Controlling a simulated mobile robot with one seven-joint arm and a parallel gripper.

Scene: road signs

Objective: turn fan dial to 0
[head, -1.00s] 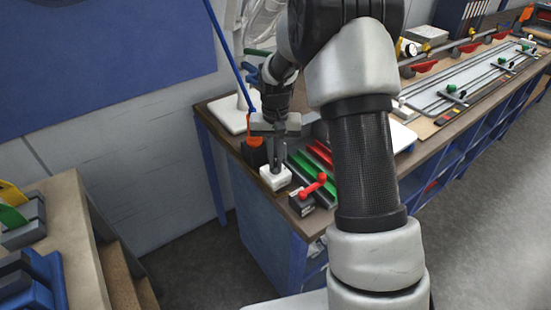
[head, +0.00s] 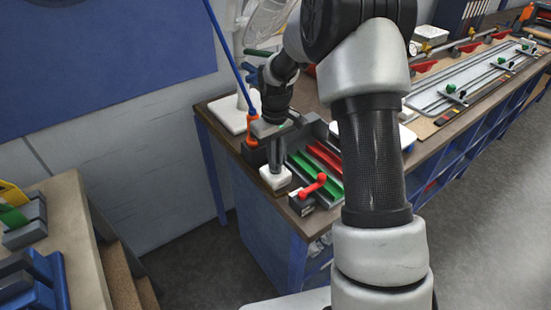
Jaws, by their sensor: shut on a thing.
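A small white control box (head: 275,179) sits near the front left corner of the brown workbench (head: 222,108). My gripper (head: 276,167) points down onto the top of this box, with its fingers shut on the dial there. The fingers hide the dial, so its pointer and any numbers cannot be read. A fan (head: 266,24) with a pale cage stands behind my arm. A white base plate (head: 229,115) lies at the bench's left end, partly hidden.
An orange-handled blue rod (head: 252,128) rises close to the left of my gripper. Floor is clear in front right.

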